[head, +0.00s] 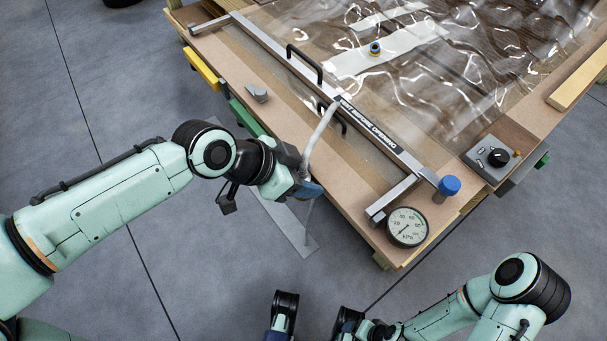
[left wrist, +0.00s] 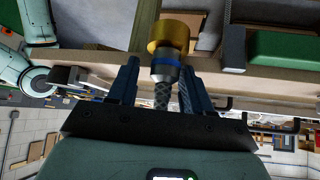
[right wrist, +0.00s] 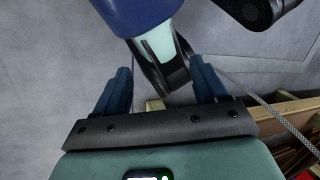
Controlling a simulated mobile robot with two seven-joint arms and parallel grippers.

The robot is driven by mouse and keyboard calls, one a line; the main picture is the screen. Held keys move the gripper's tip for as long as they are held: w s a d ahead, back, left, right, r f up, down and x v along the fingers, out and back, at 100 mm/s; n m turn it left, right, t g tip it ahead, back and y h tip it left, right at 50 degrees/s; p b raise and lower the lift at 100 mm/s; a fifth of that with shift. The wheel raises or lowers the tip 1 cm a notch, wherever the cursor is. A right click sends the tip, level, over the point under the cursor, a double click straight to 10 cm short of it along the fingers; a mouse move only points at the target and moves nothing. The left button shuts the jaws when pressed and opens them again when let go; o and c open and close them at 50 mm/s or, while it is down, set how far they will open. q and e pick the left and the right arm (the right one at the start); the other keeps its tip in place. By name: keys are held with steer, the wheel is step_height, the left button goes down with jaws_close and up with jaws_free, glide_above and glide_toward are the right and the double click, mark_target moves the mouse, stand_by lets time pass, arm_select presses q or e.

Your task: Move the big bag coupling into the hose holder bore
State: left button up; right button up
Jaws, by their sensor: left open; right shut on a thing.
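My left gripper (head: 312,187) is at the near left edge of the table, beside the grey hose (head: 321,133). In the left wrist view the coupling (left wrist: 165,62), grey with a blue ring and a brass end (left wrist: 168,34), stands between the open fingers, with braided hose (left wrist: 161,96) below. Gaps show beside it; I cannot tell whether a finger touches it. In the right wrist view my right gripper (right wrist: 160,88) has its fingers apart, and what they hold cannot be made out. A grey block (head: 258,93) lies on the table; I cannot identify the holder bore for sure.
The wooden table (head: 275,125) carries a clear wrinkled bag (head: 490,55), a metal frame bar (head: 268,42) with black handles, a pressure gauge (head: 407,227), a blue knob (head: 449,185) and a control box (head: 493,158). Yellow (head: 201,70) and green (head: 246,117) blocks line its left edge. Floor is open at left.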

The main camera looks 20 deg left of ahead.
arm_select(q)
steer(key=shift+w+a+f, duration=0.2)
steer(key=shift+f, duration=0.3)
arm_select(e)
steer(key=w+d+f+t+h, duration=0.1)
steer(key=w+d+f, duration=0.2)
steer(key=w+f, duration=0.15)
arm_select(q)
steer(key=shift+v, duration=0.8)
steer(key=p+v, duration=0.3)
steer(key=v, duration=0.9)
steer(key=shift+s+d+r+p, duration=0.2)
steer(key=shift+d+r+p, duration=0.1)
steer(key=shift+r, duration=0.15)
arm_select(e)
steer(key=s+a+r+g, duration=0.1)
steer(key=s+a+r, duration=0.1)
steer(key=r, duration=0.3)
steer(key=shift+s+a+r+y, duration=0.15)
steer(key=shift+s+a+y, duration=0.25)
steer(key=shift+s, duration=0.15)
